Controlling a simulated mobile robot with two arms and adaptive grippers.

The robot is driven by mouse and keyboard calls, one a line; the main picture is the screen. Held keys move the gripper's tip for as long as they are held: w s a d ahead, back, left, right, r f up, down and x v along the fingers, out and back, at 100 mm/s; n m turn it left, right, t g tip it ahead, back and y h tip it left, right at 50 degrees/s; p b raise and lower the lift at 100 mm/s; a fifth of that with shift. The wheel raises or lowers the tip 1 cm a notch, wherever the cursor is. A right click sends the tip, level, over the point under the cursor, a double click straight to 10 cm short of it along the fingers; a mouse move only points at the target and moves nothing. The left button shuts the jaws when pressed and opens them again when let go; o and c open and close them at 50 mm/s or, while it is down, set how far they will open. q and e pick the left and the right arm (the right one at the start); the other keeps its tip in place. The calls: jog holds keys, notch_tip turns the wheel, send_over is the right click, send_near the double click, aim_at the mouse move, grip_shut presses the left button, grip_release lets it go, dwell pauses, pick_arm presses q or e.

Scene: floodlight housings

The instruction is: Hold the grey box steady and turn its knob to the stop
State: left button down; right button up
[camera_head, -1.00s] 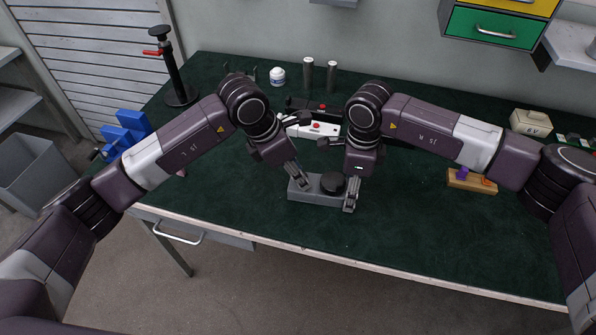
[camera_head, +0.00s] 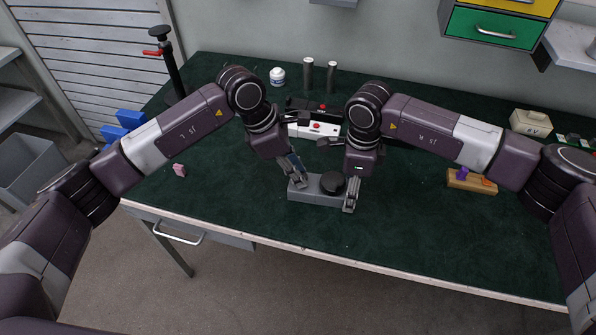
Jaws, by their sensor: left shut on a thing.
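The grey box (camera_head: 318,198) lies near the front edge of the green table, with a round black knob (camera_head: 332,184) on top towards its right end. My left gripper (camera_head: 299,181) reaches down at the box's left end, apart from the knob, and is shut on the grey box. Its contact is small and partly hidden by the fingers. My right gripper (camera_head: 350,197) is at the box's right end, close beside the knob. One finger shows in front of the box; the rest is hidden, so I cannot tell how far it is closed.
Behind the box are a white device with a red button (camera_head: 318,129), metal cylinders (camera_head: 308,74) and a white jar (camera_head: 277,76). A pink block (camera_head: 179,170) and blue parts (camera_head: 128,121) lie left. A wooden block (camera_head: 471,181) lies right. The table's front middle is clear.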

pick_arm(q)
jog(key=m, duration=0.1)
jog(key=m+g, duration=0.1)
jog(key=m, duration=0.2)
jog(key=shift+w+m+g, duration=0.3)
jog(key=m, duration=0.2)
jog(key=m+g, duration=0.1)
jog(key=m, duration=0.1)
jog(key=shift+w+d+m+g+y, duration=0.1)
jog(key=shift+w+m+g+y, duration=0.05)
jog(key=shift+m+g+y, duration=0.2)
jog(key=m, duration=0.2)
jog(key=m+g+y, duration=0.1)
jog(key=m, duration=0.1)
jog(key=shift+w+d+y, duration=0.15)
jog(key=shift+y, duration=0.1)
jog(key=m, duration=0.2)
jog(key=m+y, duration=0.1)
jog(key=m, duration=0.2)
jog(key=shift+d+g+y, duration=0.1)
jog(key=shift+g+y, duration=0.2)
jog(key=shift+g, duration=0.05)
pick_arm(e)
jog(key=shift+s, duration=0.1)
pick_arm(q)
jog(key=shift+m, duration=0.25)
jog(key=c, duration=1.7)
grip_release()
jog(key=shift+d, duration=0.1)
